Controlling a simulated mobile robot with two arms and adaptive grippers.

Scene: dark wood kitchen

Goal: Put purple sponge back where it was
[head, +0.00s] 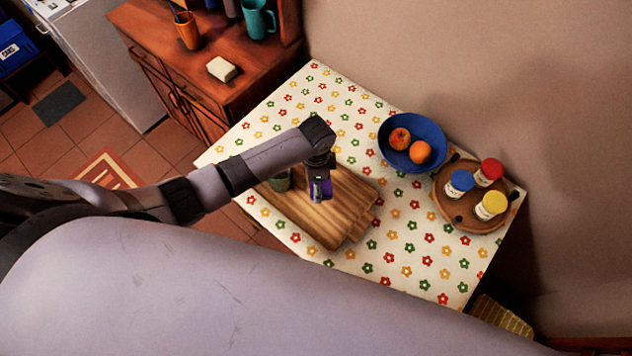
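My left gripper (320,197) comes in from the left and points down over the wooden cutting board (335,226) on the table. A small purple patch, which looks like the purple sponge (325,187), shows between its fingers, so the gripper appears shut on it. The fingers hide most of the sponge, and I cannot tell whether it touches the board. My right gripper is not in view.
The flowered tablecloth (400,262) is clear in front. A blue bowl (427,132) with two round fruits and a round wooden tray (447,208) with three jars stand to the right. A pale block (221,69) lies on the wooden cabinet (253,78). My own arm fills the foreground.

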